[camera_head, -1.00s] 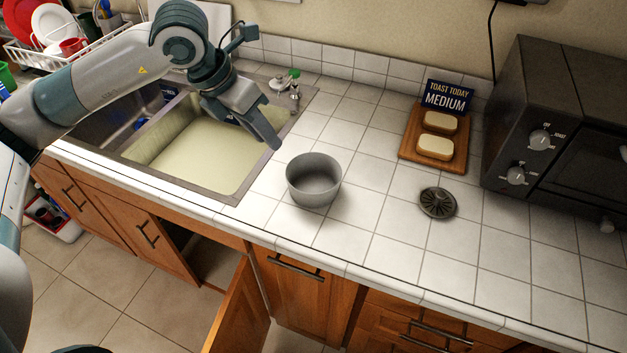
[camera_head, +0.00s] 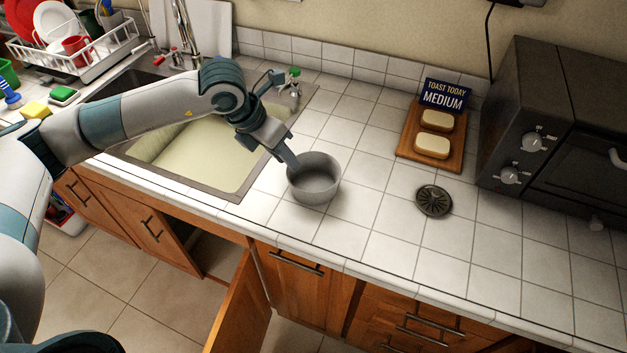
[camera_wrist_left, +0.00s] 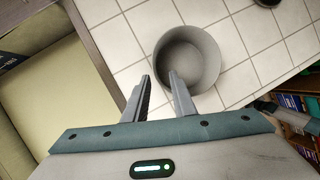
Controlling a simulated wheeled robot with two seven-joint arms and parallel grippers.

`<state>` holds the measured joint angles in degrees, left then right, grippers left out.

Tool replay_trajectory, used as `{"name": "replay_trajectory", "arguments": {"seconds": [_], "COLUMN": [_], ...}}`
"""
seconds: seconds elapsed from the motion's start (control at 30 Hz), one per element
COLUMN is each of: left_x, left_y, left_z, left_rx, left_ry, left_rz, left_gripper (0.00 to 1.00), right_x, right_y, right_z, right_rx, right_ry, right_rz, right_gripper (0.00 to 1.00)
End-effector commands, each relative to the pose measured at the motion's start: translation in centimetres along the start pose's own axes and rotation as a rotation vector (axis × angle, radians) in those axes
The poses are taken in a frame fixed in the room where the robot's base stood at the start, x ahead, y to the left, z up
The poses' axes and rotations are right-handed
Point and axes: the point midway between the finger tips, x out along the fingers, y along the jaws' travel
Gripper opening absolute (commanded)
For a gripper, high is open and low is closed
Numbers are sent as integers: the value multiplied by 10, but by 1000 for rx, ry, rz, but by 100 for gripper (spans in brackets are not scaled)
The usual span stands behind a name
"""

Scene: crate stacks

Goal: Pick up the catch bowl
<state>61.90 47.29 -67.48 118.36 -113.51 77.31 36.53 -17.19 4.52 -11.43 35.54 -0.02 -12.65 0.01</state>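The catch bowl (camera_head: 314,180) is a grey round bowl, upright and empty, on the white tiled counter to the right of the sink. It also shows in the left wrist view (camera_wrist_left: 205,62). My left gripper (camera_head: 291,163) is at the bowl's upper left rim. In the left wrist view the gripper (camera_wrist_left: 160,82) is open, its two fingers apart; the right finger reaches the bowl's near wall and the left finger is outside the bowl over the tiles. I cannot tell whether the fingers touch it. My right gripper is not in view.
The sink (camera_head: 200,150), holding pale murky water, is left of the bowl. A dark drain strainer (camera_head: 434,201) lies to the right. A wooden board (camera_head: 408,148) with bread slices and a sign stands behind, beside a black toaster oven (camera_head: 545,120). A cabinet door (camera_head: 240,310) hangs open below.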

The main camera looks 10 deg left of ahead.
Motion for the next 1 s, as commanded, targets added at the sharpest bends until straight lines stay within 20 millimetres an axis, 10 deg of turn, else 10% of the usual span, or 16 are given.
{"name": "replay_trajectory", "arguments": {"seconds": [1.0], "left_x": [52], "left_y": [6], "left_z": [9], "left_rx": [-1], "left_ry": [1], "left_rz": [0], "left_gripper": [24], "right_x": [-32], "right_y": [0], "right_z": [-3], "right_rx": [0], "right_ry": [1], "right_rz": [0], "right_gripper": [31]}}
